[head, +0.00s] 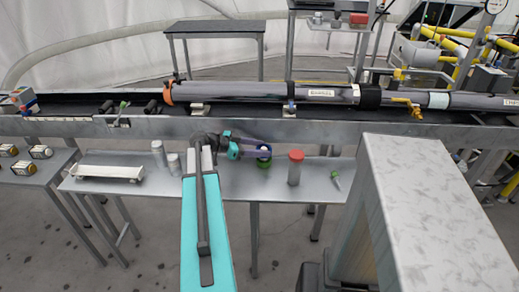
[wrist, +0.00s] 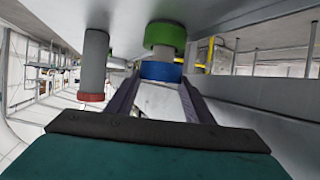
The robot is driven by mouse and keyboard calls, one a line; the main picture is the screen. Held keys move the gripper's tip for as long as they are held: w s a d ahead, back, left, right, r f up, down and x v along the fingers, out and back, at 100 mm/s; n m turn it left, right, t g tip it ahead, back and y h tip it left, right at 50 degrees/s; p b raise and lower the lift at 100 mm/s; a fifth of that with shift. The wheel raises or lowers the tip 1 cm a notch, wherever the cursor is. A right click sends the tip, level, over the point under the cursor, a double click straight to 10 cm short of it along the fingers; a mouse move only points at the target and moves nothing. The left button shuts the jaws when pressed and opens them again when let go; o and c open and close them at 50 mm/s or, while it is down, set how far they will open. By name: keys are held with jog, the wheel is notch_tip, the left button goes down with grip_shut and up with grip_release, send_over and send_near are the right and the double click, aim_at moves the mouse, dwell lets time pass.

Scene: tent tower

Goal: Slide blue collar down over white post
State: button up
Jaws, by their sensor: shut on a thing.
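The blue collar (wrist: 161,71) is between the fingertips of my gripper (wrist: 160,78), which is shut on it. In the upside-down wrist view, a short white post (wrist: 163,53) shows between the collar and the green base (wrist: 166,35). The collar is in line with the post and apart from the base. I cannot tell whether it is around the post's top or just above it. In the head view my gripper (head: 262,149) reaches right over the lower grey table, with the green base (head: 263,163) below its tips. The collar is mostly hidden there.
A grey cylinder with a red cap (head: 295,168) stands just right of the base. Two grey cylinders (head: 158,153) and a white tray (head: 108,173) are left. The raised metal rail (head: 250,128) runs close behind.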

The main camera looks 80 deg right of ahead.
jog(key=shift+f+b, duration=1.05)
jog(key=shift+b, duration=0.2)
dwell(0.3)
jog(key=o, duration=1.2)
jog(key=b+v, duration=0.1)
jog(key=v, duration=1.2)
jog(key=shift+w+a, duration=0.15)
jog(key=shift+w, duration=0.2)
jog(key=shift+r, duration=0.15)
